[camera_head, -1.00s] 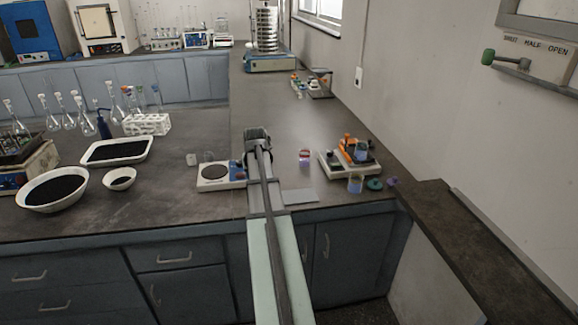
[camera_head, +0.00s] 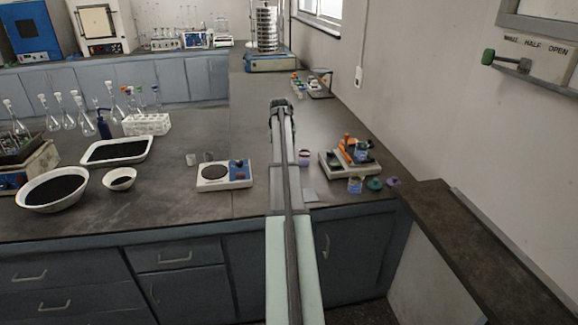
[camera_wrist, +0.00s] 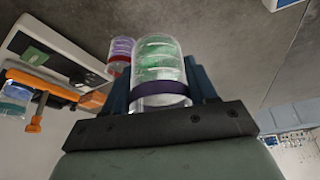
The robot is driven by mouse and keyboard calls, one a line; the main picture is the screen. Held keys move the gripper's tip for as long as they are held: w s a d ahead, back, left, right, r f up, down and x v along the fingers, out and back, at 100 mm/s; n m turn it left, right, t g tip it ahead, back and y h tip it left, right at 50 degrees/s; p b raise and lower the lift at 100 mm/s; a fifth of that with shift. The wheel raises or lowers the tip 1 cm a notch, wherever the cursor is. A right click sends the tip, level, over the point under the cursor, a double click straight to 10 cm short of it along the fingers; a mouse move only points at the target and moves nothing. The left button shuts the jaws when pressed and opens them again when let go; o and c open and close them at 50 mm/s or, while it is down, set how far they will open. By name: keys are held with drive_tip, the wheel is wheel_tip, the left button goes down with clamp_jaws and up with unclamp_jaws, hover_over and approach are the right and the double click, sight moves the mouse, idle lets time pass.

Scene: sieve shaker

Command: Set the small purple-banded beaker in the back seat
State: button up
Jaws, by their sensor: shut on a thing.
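My gripper (camera_wrist: 162,84) is shut on a small clear beaker (camera_wrist: 158,62) with a dark purple band and green contents, in the wrist view. In the head view my gripper (camera_head: 283,106) is over the bench, left of and farther back than the shaker; my arm hides the beaker there. The grey-white shaker (camera_head: 337,171) with orange clamp parts (camera_head: 347,143) stands at right, a beaker (camera_head: 361,152) with bluish contents on it. The clamp (camera_wrist: 38,92) also shows at left in the wrist view. I cannot make out the back seat clearly.
A red-banded beaker (camera_wrist: 121,55) stands close beside the held one in the wrist view. Another beaker (camera_head: 355,186), a teal ring (camera_head: 374,183) and a purple ring (camera_head: 393,181) lie before the shaker. A rack (camera_head: 318,86) stands farther back.

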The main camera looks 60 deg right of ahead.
drive_tip(key=shift+a+f+m, duration=0.1)
drive_tip(key=shift+f+m, duration=0.05)
drive_tip(key=shift+m, duration=0.15)
drive_tip(key=shift+s+f, duration=0.1)
drive_tip(key=shift+f, duration=4.75)
drive_tip(key=shift+f, duration=0.15)
drive_tip(key=o, duration=1.1)
drive_tip(key=v, duration=1.2)
